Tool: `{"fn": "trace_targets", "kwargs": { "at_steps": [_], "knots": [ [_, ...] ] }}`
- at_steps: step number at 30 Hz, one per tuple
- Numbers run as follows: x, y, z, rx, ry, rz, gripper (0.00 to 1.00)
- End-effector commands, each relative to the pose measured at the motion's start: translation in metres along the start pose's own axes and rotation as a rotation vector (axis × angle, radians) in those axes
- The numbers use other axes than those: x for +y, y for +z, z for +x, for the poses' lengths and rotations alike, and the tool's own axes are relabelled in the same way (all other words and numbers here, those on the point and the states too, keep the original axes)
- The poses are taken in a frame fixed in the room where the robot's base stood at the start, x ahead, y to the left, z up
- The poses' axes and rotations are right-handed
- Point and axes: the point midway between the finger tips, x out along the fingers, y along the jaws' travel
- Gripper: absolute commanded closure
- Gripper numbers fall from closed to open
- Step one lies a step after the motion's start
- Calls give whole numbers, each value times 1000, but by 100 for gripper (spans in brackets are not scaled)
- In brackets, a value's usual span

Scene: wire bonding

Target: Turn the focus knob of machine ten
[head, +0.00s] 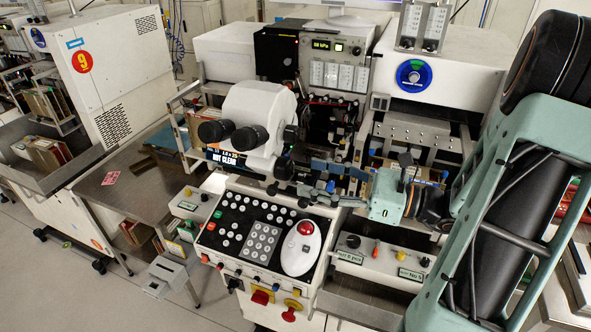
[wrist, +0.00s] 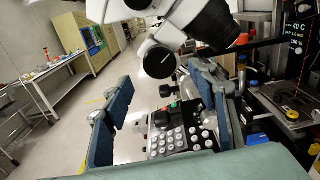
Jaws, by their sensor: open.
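The white microscope (head: 255,118) of the middle machine has two black eyepieces facing the lower left. A dark round knob (head: 284,168), which looks like the focus knob, sits low on its right side. In the wrist view a round dark knob (wrist: 158,59) with a pale rim shows under the microscope body (wrist: 190,14). My gripper (head: 313,178) is open and empty, right of the microscope, with its blue fingers spread toward the knob. In the wrist view the knob appears above and between the fingers, apart from both. No number ten is readable.
The control panel (head: 258,232) with white buttons and a mouse-shaped controller lies below my fingers. A small display under the eyepieces reads NOT CLEAR. Machine nine (head: 110,80) stands left. A grey side table (head: 125,188) and open floor lie between the machines.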

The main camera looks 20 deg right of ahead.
Motion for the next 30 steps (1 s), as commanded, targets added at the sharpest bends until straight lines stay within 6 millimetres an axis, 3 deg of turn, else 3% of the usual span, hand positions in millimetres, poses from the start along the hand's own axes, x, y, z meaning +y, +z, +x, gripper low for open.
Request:
{"fn": "trace_targets", "kwargs": {
  "at_steps": [3,9,20,30],
  "knots": [
    [1,1,22,0,4,1,47],
    [0,0,43,1,2,0,47],
    [0,-1,48,2,-1,-1,47],
    [0,0,48,2,0,-1,85]
  ]
}}
